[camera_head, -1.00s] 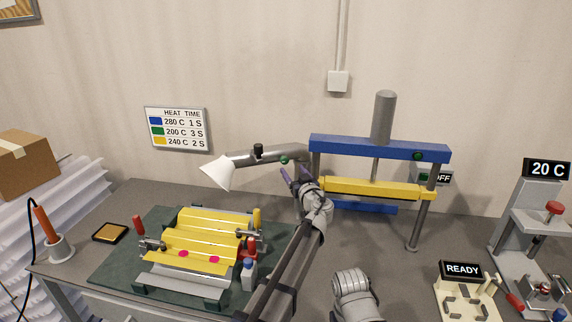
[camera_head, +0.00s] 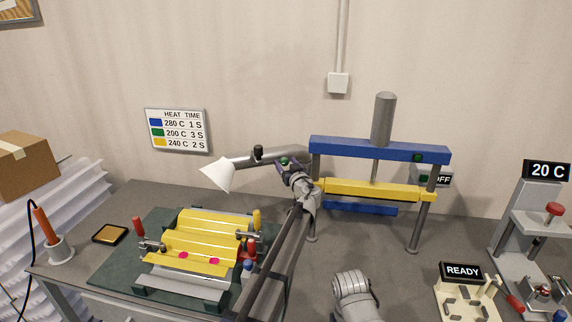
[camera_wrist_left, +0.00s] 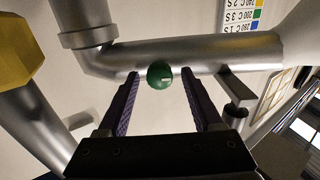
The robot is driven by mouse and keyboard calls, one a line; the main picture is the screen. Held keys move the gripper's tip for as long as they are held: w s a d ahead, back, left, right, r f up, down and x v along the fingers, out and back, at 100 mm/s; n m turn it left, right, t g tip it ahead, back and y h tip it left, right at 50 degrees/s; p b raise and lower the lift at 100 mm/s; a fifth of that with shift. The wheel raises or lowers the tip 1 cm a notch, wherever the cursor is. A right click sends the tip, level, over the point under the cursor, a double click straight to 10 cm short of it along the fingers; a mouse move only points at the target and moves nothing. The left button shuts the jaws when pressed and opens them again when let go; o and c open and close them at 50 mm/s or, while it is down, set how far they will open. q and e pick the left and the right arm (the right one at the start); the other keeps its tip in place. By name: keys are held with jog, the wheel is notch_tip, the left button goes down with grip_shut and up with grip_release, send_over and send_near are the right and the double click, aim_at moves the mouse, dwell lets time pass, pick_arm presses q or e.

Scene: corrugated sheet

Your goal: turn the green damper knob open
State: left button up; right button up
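The green damper knob (camera_head: 284,161) sits on the grey extraction pipe (camera_head: 270,157) that ends in a white cone hood (camera_head: 218,174). In the left wrist view the round green knob (camera_wrist_left: 160,75) shows a small pale mark and lies between and just beyond my left gripper's purple fingertips (camera_wrist_left: 161,75). The fingers are spread apart with a gap on each side of the knob. In the head view my left gripper (camera_head: 288,167) is at the knob and partly covers it. Only a grey part of my right arm shows at the bottom; its gripper is not visible.
The blue and yellow press (camera_head: 380,152) stands close to the right of my left gripper. A black knob (camera_head: 258,153) stands on the pipe to the left. Yellow corrugated sheet (camera_head: 205,225) lies on the green mat (camera_head: 120,262) below.

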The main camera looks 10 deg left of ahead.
pick_arm(q)
grip_shut()
dwell(0.3)
jog(key=shift+m, duration=0.3)
jog(key=m, duration=0.3)
jog(key=shift+d+m, duration=0.1)
jog(key=shift+m, duration=0.2)
jog(key=m, duration=0.4)
jog(key=shift+m, duration=0.3)
jog(key=m, duration=0.4)
jog(key=shift+f, duration=0.1)
jog(key=shift+d+m, duration=0.1)
jog(key=shift+m, duration=2)
